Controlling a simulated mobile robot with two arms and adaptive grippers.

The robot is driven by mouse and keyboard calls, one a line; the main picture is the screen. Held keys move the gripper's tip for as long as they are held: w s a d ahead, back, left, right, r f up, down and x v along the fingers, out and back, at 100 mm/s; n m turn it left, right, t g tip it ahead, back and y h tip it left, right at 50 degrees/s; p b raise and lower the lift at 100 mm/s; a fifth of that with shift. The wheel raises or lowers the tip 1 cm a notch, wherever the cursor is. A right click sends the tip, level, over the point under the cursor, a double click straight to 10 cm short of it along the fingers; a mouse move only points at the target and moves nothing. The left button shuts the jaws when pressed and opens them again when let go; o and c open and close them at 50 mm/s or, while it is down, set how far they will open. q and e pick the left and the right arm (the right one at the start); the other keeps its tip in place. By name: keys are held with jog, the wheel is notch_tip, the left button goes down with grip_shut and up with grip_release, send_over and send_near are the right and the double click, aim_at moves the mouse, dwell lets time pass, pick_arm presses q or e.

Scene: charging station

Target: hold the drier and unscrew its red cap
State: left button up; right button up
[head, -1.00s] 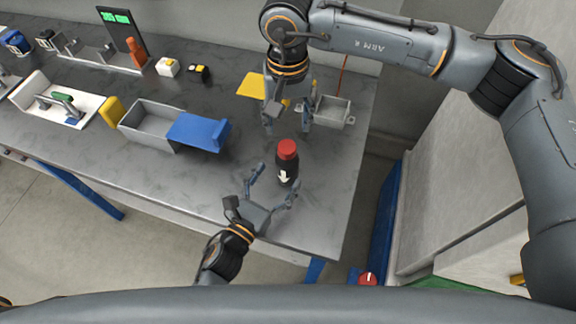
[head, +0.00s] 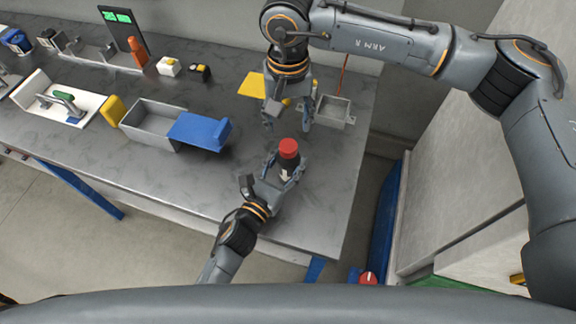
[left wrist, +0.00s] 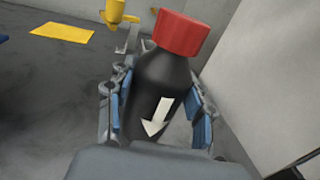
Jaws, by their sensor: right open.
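The drier (head: 286,172) is a black bottle with a white arrow, standing on the workbench near its right end. Its red cap (head: 289,147) is on top. My left gripper (head: 285,169) has one finger on each side of the drier's body, below the cap. In the left wrist view the black drier (left wrist: 160,95) and red cap (left wrist: 181,33) lean right between the blue finger pads. I cannot tell whether both pads press on it. My right gripper (head: 288,123) is open and empty, pointing down above and just behind the cap.
The workbench (head: 200,205) has a grey bin (head: 150,130) with a blue part (head: 200,131) left of the drier. A yellow plate (head: 251,86) and a small grey box (head: 334,113) lie behind. Bare bench surrounds the drier at front and right.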

aim_at(288, 145)
pick_arm(q)
grip_shut()
pick_arm(e)
jog(key=m, duration=0.3)
jog(key=shift+m, duration=0.3)
jog(key=m, duration=1.6)
jog(key=shift+m, duration=0.4)
jog(key=m, duration=0.6)
pick_arm(q)
jog(key=shift+f, duration=0.1)
pick_arm(e)
jog(key=m, duration=0.4)
jog(key=shift+m, duration=0.3)
jog(key=m, duration=1.3)
jog(key=shift+m, duration=0.3)
jog(key=shift+f+m, duration=0.3)
jog(key=shift+f, duration=0.05)
notch_tip(288, 145, down, 7)
jog(key=shift+f, duration=0.15)
